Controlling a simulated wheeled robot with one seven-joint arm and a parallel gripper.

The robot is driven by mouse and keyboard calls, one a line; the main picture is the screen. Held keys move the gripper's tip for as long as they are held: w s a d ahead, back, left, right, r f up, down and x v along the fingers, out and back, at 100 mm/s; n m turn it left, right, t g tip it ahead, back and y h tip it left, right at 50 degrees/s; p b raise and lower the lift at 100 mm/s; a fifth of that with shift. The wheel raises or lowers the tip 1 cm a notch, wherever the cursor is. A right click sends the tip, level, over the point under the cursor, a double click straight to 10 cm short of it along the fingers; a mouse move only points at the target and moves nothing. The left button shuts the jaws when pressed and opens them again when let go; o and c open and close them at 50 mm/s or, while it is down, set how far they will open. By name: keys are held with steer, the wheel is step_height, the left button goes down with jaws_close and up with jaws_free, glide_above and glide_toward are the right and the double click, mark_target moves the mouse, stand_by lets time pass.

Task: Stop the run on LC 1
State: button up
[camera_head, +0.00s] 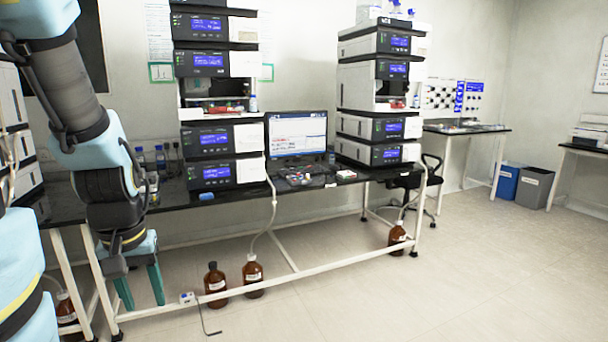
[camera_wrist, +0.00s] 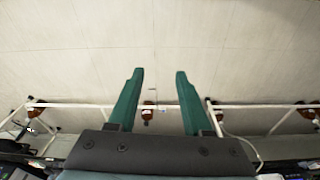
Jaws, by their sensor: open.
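Two instrument column stacks stand on the black bench in the head view. The left stack (camera_head: 207,140) and the right stack (camera_head: 384,126) are built of several modules with lit blue displays. I cannot read which one is labelled LC 1. A computer monitor (camera_head: 297,133) between them shows a lit window, its text too small to read. My gripper (camera_head: 141,290) hangs pointing down at the left, in front of the bench and below its top. It is open and empty, with green fingers apart over the floor in the wrist view (camera_wrist: 160,75).
The bench (camera_head: 160,208) has a white frame with a low front rail. Brown bottles (camera_head: 215,285) (camera_head: 253,275) stand on the floor beneath. A chair (camera_head: 425,180) and two bins (camera_head: 535,187) are at the right. The front right floor is clear.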

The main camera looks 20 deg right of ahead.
steer(key=shift+c, duration=0.3)
jaws_close()
stand_by(1.4)
